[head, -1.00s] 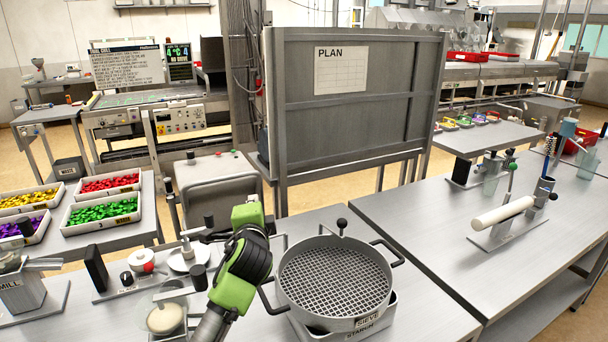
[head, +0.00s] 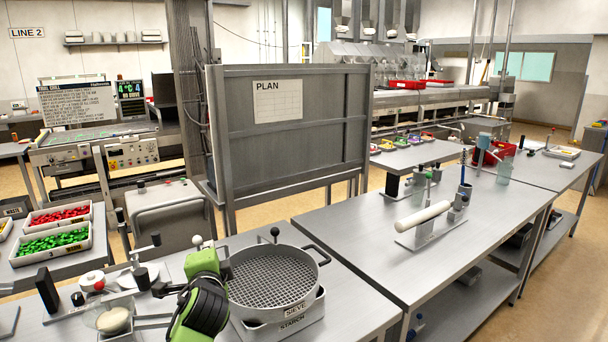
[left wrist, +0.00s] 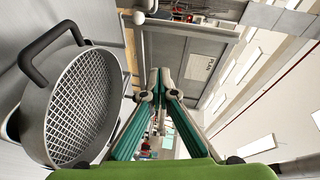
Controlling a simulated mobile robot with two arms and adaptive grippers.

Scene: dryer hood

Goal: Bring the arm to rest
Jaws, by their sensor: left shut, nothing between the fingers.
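My left arm (head: 200,308), green and black, stands at the bottom of the head view, just left of the round metal sieve (head: 275,278). In the left wrist view my left gripper (left wrist: 159,80) shows its teal fingers drawn together with nothing between them. The sieve (left wrist: 82,108) is on the left in that view, beside the fingers and apart from them. My right gripper is not in view.
The sieve sits on a base marked STARCH on the near bench. A rolling-pin stand (head: 425,215) is on the right bench (head: 365,245). Trays of red pieces (head: 58,216) and green pieces (head: 52,245) are at left. A PLAN board (head: 335,130) stands behind.

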